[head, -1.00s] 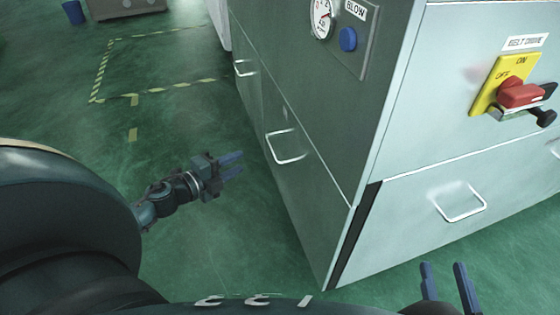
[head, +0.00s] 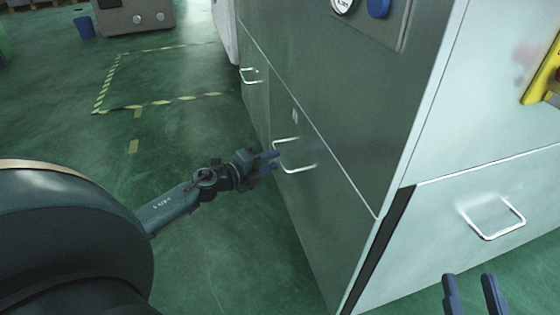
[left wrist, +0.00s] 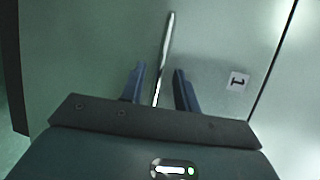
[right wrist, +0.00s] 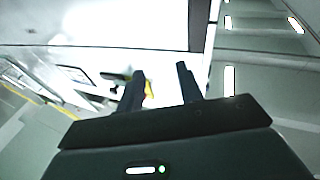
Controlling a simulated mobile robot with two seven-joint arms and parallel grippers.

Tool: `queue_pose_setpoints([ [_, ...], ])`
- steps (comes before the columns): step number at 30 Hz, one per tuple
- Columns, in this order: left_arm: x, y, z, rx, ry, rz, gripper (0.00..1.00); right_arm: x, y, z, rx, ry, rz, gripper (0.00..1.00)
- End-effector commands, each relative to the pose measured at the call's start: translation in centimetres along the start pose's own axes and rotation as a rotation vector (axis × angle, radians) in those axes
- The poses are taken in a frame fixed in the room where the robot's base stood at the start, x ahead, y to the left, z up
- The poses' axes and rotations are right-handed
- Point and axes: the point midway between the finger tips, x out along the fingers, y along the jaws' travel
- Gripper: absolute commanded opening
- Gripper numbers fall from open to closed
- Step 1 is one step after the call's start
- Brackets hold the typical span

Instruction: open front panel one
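Front panel one (head: 320,205) is a closed grey lower panel on the machine's left side, with a U-shaped metal handle (head: 300,170). A small label with a "1" (left wrist: 237,81) is beside the handle in the left wrist view. My left gripper (head: 276,160) is at the handle, its fingers pointing toward the panel. In the left wrist view the handle bar (left wrist: 167,45) runs between the two open fingers (left wrist: 158,76), with a gap on each side. My right gripper (head: 468,279) is open and empty, low in front of the right face; its fingers also show in the right wrist view (right wrist: 160,70).
Another handle (head: 250,75) is farther back on the same side. The right face has a drawer-like panel with a handle (head: 494,220) and a yellow switch plate (head: 543,82) above. Green floor (head: 190,130) left of the machine is clear. A blue bin (head: 84,27) stands far back.

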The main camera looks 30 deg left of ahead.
Motion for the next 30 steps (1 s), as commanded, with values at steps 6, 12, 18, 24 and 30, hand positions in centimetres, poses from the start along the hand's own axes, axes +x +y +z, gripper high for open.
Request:
queue_pose_setpoints([
  [6,2.8,0.0,0.0,0.001,0.000,-0.002,0.31,0.2,0.0,-0.1,-0.001,0.024,-0.005,0.36],
  [12,3.6,0.0,0.0,0.000,0.001,0.000,0.31,0.3,0.1,-0.6,-0.011,0.047,-0.008,0.36],
  [18,3.7,0.0,-0.1,0.000,0.001,0.001,0.31,0.5,0.2,-0.9,-0.018,0.056,-0.011,0.36],
  [24,3.6,0.0,-0.1,0.000,0.001,0.000,0.18,0.5,0.2,-0.9,-0.019,0.056,-0.011,0.36],
  [30,3.6,0.0,-0.1,0.000,0.001,0.000,0.02,0.5,0.2,-0.8,-0.018,0.054,-0.011,0.36],
])
